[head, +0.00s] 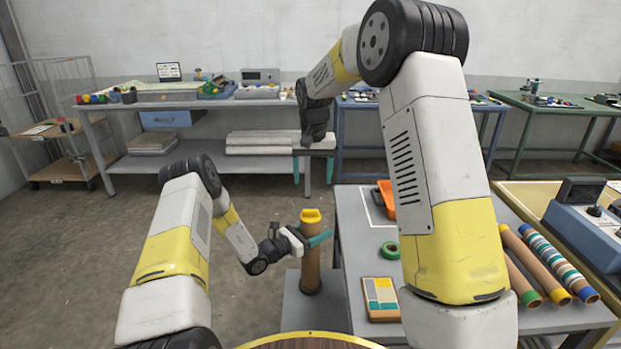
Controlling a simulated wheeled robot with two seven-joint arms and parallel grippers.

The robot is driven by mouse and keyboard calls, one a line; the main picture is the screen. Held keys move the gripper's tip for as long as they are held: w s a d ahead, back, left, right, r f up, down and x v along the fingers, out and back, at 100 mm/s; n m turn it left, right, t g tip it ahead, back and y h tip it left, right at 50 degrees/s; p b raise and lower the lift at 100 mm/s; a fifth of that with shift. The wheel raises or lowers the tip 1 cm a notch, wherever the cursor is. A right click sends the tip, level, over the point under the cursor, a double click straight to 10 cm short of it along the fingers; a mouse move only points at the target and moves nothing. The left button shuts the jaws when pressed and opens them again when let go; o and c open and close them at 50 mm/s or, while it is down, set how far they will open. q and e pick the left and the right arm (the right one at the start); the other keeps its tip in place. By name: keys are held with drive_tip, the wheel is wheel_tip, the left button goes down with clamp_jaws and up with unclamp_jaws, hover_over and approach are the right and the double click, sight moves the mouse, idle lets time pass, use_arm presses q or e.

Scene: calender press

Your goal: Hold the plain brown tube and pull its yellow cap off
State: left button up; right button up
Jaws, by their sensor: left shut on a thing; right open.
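The plain brown tube (311,265) stands upright on a low grey platform (296,308), left of the grey table. Its yellow cap (311,215) sits on its top end. My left gripper (312,240) comes in from the left and is shut around the tube a little below the cap, with teal fingers. My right gripper (313,172) is open and empty, teal fingers pointing down; in the picture it is above the cap and apart from it. Its exact depth relative to the cap cannot be told.
On the grey table (352,215) are a green tape roll (390,250), an orange bin (387,197) and a colour card (381,298). Several capped tubes, one striped (558,262), lie at right beside a blue-grey machine (585,232). Free floor lies left.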

sight(311, 210)
drive_tip(key=f, duration=0.4)
drive_tip(key=w+f, duration=0.1)
drive_tip(key=f, duration=0.3)
drive_tip(key=w+f, duration=0.1)
drive_tip(key=f, duration=0.4)
drive_tip(key=shift+w+a, duration=0.25)
drive_tip(key=shift+a, duration=0.05)
drive_tip(key=c, duration=1.3)
drive_tip(key=shift+r, duration=0.1)
drive_tip(key=shift+r, duration=2.15)
